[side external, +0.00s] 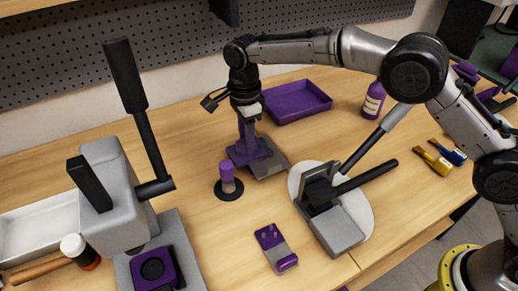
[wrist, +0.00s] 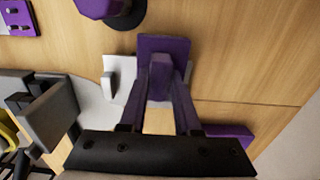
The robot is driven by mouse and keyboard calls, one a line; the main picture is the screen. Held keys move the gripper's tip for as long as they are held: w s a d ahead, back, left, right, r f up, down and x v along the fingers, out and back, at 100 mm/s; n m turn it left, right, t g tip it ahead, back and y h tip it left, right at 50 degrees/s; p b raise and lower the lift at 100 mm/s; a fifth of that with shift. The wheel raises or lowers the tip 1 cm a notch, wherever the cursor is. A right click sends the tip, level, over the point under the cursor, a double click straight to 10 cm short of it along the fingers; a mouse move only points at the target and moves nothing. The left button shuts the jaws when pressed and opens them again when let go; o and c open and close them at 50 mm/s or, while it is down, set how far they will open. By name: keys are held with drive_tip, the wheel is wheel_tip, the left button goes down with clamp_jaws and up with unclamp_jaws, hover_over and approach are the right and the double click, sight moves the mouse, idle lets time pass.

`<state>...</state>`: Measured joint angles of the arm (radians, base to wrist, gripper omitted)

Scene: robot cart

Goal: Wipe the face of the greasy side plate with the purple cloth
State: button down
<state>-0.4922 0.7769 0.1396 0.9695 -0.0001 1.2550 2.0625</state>
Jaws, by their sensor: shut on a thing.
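My gripper (side external: 247,118) points down at the middle of the table, shut on an upright purple piece (wrist: 160,78). A flat purple part (side external: 246,153) lies at its foot, beside a grey slab (side external: 270,170). I cannot tell whether this purple piece is the cloth; no loose fabric shows. A white round plate (side external: 361,212) lies to the right, mostly covered by a grey and black hinged device (side external: 335,226). Its edge also shows at the left in the wrist view (wrist: 93,105). The gripper is apart from the plate. I cannot make out grease on it.
A purple and grey block (side external: 275,248) lies in front. A purple tray (side external: 297,101) and purple bottle (side external: 373,101) stand behind. A large grey lever machine (side external: 120,190) fills the left.

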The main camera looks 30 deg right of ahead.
drive_tip(key=shift+d, duration=2.25)
drive_tip(key=shift+d, duration=0.1)
drive_tip(key=shift+d, duration=0.95)
drive_tip(key=shift+r, duration=0.75)
drive_tip(key=shift+f, duration=0.2)
